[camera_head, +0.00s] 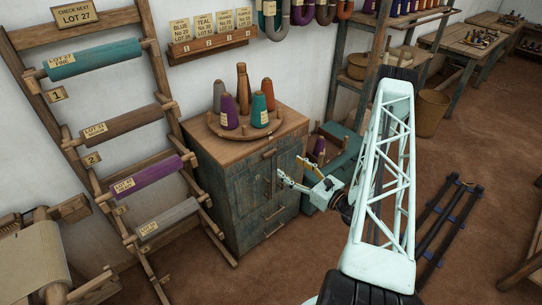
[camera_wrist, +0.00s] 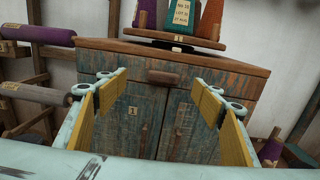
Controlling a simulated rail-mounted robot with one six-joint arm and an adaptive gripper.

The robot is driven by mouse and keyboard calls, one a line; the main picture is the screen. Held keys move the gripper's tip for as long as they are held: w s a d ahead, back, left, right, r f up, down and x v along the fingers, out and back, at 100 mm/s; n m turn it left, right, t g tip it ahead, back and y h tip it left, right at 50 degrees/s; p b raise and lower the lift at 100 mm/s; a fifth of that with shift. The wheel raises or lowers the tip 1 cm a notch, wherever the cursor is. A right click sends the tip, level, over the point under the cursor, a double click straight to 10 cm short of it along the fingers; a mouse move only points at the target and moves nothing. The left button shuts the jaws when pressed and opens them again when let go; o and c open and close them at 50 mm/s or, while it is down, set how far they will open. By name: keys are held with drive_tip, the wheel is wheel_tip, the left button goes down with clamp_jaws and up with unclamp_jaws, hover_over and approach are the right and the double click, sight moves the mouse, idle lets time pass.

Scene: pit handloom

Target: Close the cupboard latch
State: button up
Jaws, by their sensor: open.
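The cupboard (camera_head: 225,190) is a worn blue-green wooden cabinet with a brown top. Its two front doors look shut, and they also show in the wrist view (camera_wrist: 180,125). An upright wooden handle (camera_wrist: 143,138) sits lower on the left door. My gripper (camera_head: 291,167) is open and empty in front of the cupboard's upper front. In the wrist view its yellow-padded fingers (camera_wrist: 160,84) stand wide apart, with the bar seen between them; contact cannot be told.
A round tray (camera_head: 245,129) with several thread cones stands on the cupboard. A rack of cloth rolls (camera_head: 135,120) leans at the left. A blue-green crate (camera_head: 338,155) stands right of the cupboard. The floor (camera_head: 300,240) in front is clear.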

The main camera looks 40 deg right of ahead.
sight(271, 153)
drive_tip(key=shift+s+d+f+m+h, duration=0.35)
drive_tip(key=shift+s+f+h, duration=0.15)
drive_tip(key=shift+f, duration=0.25)
drive_tip(key=shift+w, duration=0.2)
drive_tip(key=shift+w+p, duration=0.4)
drive_tip(key=shift+w, duration=6.3)
drive_tip(key=c, duration=0.8)
drive_tip(key=shift+c, duration=0.2)
